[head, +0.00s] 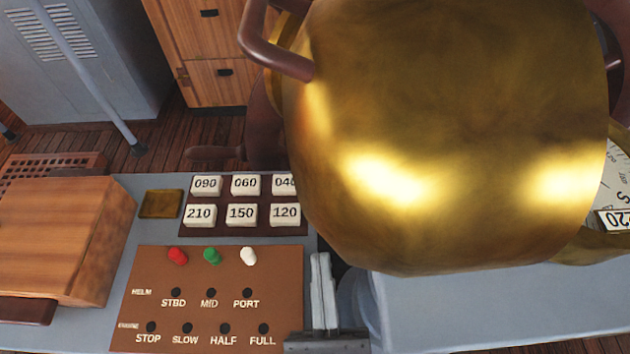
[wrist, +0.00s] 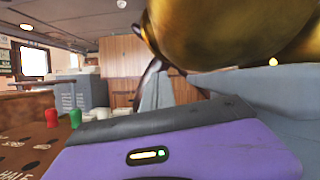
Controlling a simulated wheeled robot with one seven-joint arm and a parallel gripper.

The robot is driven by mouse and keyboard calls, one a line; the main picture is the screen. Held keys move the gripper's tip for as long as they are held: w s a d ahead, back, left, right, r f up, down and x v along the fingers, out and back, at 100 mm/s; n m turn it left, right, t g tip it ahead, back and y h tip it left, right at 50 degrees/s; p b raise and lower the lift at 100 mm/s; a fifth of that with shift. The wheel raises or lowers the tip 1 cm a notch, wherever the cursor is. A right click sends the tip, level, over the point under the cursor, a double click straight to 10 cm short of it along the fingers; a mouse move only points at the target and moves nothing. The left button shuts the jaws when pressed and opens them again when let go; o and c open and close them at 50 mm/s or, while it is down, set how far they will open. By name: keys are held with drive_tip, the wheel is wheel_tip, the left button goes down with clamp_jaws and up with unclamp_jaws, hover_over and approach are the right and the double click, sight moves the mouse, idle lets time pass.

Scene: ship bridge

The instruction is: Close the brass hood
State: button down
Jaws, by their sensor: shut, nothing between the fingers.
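The brass hood (head: 450,130) is a large rounded shell filling the upper middle and right of the head view. Part of a white compass dial (head: 615,180) shows past its right edge, so the hood does not cover all of it. The brass hood (wrist: 230,30) also hangs across the top of the wrist view. My gripper (head: 321,258) is shut and empty, with its grey fingers side by side just below the hood's lower left edge. In the wrist view the fingers point toward the hood's underside; I cannot tell whether they touch it.
A brown board (head: 210,320) with red, green and white pegs lies left of my gripper. Numbered tiles (head: 245,185) sit behind it. A wooden box (head: 60,235) stands at the far left. A brown curved handle (head: 270,50) is beside the hood. Grey tabletop (head: 500,310) at the right is clear.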

drive_tip(key=p+x, duration=0.3)
drive_tip(key=x, duration=0.8)
drive_tip(key=shift+p, duration=0.3)
drive_tip(key=shift+w, duration=0.15)
